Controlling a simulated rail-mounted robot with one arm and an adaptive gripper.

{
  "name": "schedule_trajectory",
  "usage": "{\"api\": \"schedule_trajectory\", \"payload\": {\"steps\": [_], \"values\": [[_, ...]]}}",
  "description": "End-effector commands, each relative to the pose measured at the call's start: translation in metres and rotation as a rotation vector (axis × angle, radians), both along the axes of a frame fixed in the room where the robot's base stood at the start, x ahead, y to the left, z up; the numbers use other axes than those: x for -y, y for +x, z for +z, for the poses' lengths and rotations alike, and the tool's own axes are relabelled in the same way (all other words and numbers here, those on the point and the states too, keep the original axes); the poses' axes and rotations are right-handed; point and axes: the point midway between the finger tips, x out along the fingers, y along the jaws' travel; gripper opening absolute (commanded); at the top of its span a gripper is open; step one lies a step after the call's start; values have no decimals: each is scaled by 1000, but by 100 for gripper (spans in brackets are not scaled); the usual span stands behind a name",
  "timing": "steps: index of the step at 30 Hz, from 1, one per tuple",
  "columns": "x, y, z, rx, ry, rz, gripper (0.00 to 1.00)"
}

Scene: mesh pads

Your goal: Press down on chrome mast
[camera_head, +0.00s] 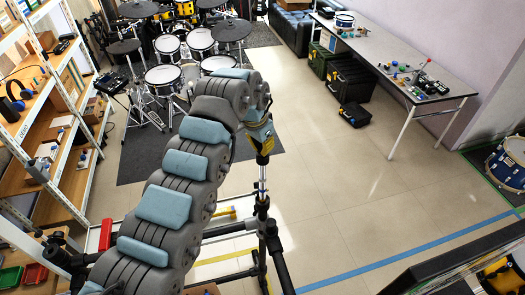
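A chrome mast (262,188) stands upright in the middle of the view, on a black stand (268,240) with spread legs. My arm comes up from the lower left and bends over, so my gripper (263,158) points down right above the mast's top. The gripper's end overlaps the top of the mast in the picture. I cannot tell whether they touch or a small gap remains. The fingers are small and dark, and I cannot tell whether they are open or shut.
A drum kit (200,44) stands on a dark mat behind my arm. Shelves (50,110) line the left side. A table (395,62) with small items stands at the upper right, black cases (350,80) by it. The floor right of the mast is mostly clear.

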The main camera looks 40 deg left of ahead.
Motion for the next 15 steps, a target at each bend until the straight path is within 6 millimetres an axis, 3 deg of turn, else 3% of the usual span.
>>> {"api": "schedule_trajectory", "payload": {"steps": [15], "values": [[0,0,38,0,0,0,0]]}}
